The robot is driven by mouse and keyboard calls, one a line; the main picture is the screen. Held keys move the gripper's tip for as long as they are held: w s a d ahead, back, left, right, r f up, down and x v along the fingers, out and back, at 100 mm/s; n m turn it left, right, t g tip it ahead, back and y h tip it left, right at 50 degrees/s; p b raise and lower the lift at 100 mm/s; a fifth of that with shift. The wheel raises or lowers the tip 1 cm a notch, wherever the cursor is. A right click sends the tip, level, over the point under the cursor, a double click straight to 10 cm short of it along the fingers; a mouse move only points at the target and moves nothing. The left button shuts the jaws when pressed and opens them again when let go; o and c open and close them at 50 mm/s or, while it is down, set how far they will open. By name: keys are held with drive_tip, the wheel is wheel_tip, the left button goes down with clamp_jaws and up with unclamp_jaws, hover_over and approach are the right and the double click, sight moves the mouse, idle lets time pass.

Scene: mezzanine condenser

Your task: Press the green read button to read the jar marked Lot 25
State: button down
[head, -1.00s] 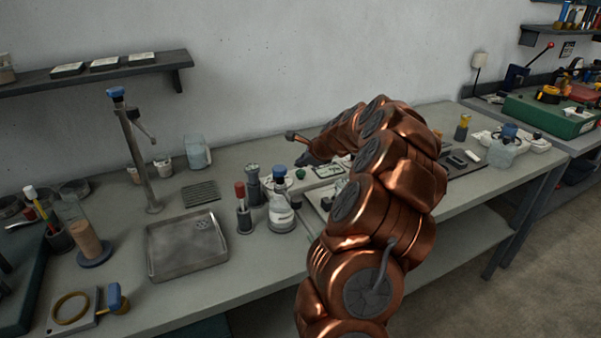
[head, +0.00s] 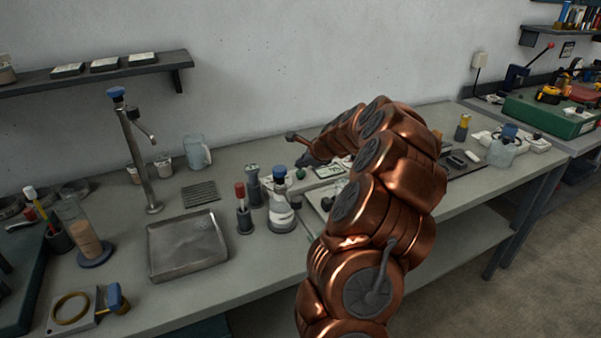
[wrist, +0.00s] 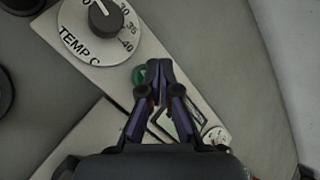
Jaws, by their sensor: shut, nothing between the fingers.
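My gripper (wrist: 159,68) is shut and empty, its fingertips together over the instrument panel (wrist: 84,48) in the wrist view. The green button (wrist: 138,75) shows just left of the fingertips, partly hidden by them; I cannot tell whether they touch it. In the head view the green button (head: 300,174) shows below my dark gripper (head: 306,160). A display (wrist: 168,122) on the panel is partly covered by the fingers. A jar with pale contents and a blue top (head: 281,213) stands left of the panel. No Lot 25 mark is legible.
A dial marked TEMP C (wrist: 104,18) is on the panel, and a small round dial (wrist: 217,135) lies right of the fingers. My arm hides part of the bench.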

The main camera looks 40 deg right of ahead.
sight(301, 173)
drive_tip(key=shift+f, duration=0.35)
drive_tip(key=shift+f, duration=0.6)
idle(1.2)
drive_tip(key=shift+r, duration=0.1)
drive_tip(key=shift+r+p, duration=0.75)
drive_tip(key=shift+r, duration=0.2)
drive_tip(key=shift+r, duration=0.1)
drive_tip(key=shift+r+p, duration=1.95)
drive_tip(key=shift+r, duration=0.5)
drive_tip(key=shift+a, duration=0.1)
